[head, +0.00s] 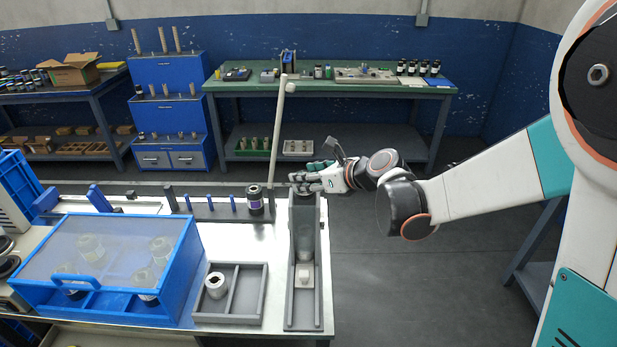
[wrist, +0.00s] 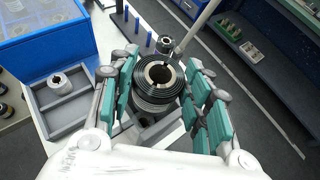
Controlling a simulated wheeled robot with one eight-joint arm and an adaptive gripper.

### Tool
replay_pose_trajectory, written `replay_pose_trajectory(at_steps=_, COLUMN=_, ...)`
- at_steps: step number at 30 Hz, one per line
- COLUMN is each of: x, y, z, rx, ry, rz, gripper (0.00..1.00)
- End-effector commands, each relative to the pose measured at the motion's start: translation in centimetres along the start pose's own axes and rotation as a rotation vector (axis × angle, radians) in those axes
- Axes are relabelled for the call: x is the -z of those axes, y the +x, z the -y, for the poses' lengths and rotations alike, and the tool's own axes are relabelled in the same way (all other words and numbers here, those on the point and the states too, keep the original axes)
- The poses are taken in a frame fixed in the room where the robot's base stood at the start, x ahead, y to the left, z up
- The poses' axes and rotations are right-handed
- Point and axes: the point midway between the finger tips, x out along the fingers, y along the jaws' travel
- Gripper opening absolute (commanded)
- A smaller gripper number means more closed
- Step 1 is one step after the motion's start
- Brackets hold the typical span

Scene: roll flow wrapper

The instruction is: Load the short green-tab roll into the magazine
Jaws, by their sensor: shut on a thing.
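My gripper (head: 300,181) is at the far end of a grey channel-shaped magazine (head: 319,265). In the wrist view its teal-padded fingers (wrist: 161,82) are closed on both sides of a dark ringed roll (wrist: 154,101) with a hollow core. The roll appears upright, above or in the far end of the magazine; I cannot tell whether it touches it. No green tab can be made out on it. Several pale-topped rolls (head: 160,247) show hazily under the clear lid of a blue box (head: 115,318). A pale block (head: 304,276) lies in the near part of the magazine.
A grey divided tray (head: 247,292) left of the magazine holds one white roll (head: 216,286). A dark roll with a purple label (head: 255,201) stands near a row of blue posts. A tall pale rod (head: 276,140) rises close to my fingers. Open floor lies to the right.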

Motion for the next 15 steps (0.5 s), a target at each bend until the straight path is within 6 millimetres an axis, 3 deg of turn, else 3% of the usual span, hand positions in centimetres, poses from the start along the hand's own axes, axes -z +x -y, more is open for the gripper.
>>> replay_pose_trajectory(at_steps=15, x=0.49, y=0.27, z=0.01, rx=0.0, ry=0.0, rz=0.0, gripper=0.17)
